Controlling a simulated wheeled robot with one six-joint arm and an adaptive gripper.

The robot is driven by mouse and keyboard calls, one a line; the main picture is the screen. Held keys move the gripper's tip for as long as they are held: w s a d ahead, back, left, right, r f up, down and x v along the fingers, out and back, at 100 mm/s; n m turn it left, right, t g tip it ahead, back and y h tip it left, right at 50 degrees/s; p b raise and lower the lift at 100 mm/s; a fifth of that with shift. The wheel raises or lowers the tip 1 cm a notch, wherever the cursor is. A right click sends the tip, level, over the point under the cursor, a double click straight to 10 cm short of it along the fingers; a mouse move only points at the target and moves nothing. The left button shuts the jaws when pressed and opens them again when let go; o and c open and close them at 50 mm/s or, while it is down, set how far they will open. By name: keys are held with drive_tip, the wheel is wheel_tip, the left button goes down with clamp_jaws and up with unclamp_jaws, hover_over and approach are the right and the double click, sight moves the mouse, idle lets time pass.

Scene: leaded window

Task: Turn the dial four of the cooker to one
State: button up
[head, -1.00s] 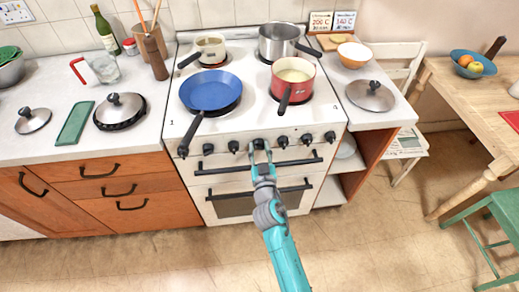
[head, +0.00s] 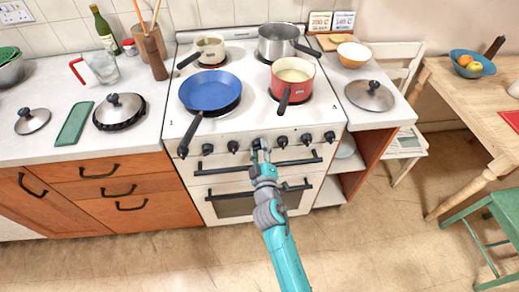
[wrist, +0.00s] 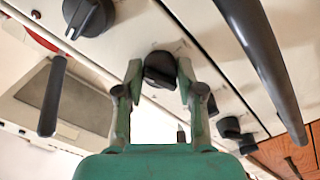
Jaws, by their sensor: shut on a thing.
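The cooker (head: 225,140) is white, with a row of several black dials along its front panel. Dial four, counted from the left, is the black dial (head: 258,143) at the middle of the row. My gripper (head: 260,150) is at this dial, with its fingers on either side of it. In the wrist view the dial (wrist: 160,69) sits between the two green fingertips, and my gripper (wrist: 160,80) is shut on it. The dial's pointer and any marks around it are too small or hidden to read.
Neighbouring dials (head: 282,141) (wrist: 88,15) sit close on both sides. The black oven handle (head: 290,163) runs just below. Floor in front is clear.

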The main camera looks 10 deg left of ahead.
drive_tip(key=shift+r+n, duration=0.1)
drive_tip(key=shift+n, duration=1.1)
drive_tip(key=o, duration=1.1)
drive_tip(key=shift+o, duration=0.2)
drive_tip(key=v, duration=1.2)
